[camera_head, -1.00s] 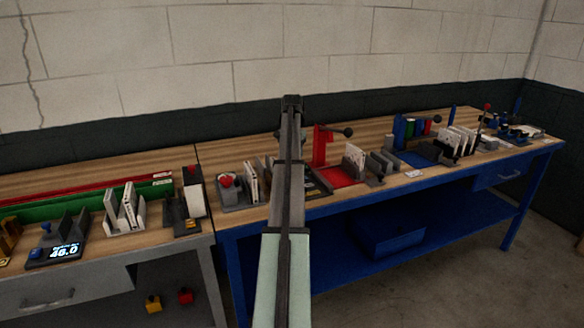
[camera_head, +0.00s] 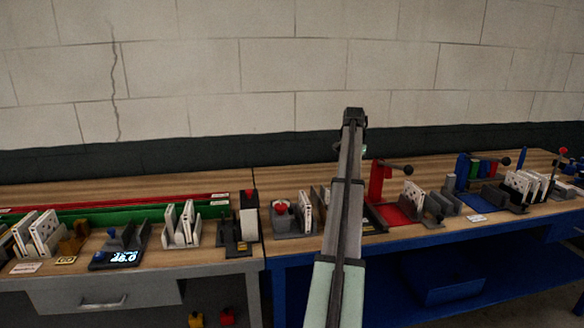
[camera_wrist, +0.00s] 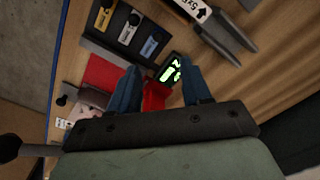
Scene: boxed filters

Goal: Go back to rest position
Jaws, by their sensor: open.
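My arm (camera_head: 345,200) reaches out over the bench in the head view, with its far end in front of the wall. The gripper's fingers cannot be made out there. In the wrist view my gripper (camera_wrist: 160,88) shows two blue fingers spread apart, with nothing held between them. A red part (camera_wrist: 154,98) and a small display with green digits (camera_wrist: 170,70) show in the gap, beyond the fingers. Whether the fingers touch anything cannot be told.
A red lever press (camera_head: 376,184) stands just right of my arm. Left of it are a holder with a red knob (camera_head: 281,209) and white boxes (camera_head: 305,212). A grey bench (camera_head: 200,262) joins a blue bench (camera_head: 425,246). The air above the benches looks clear.

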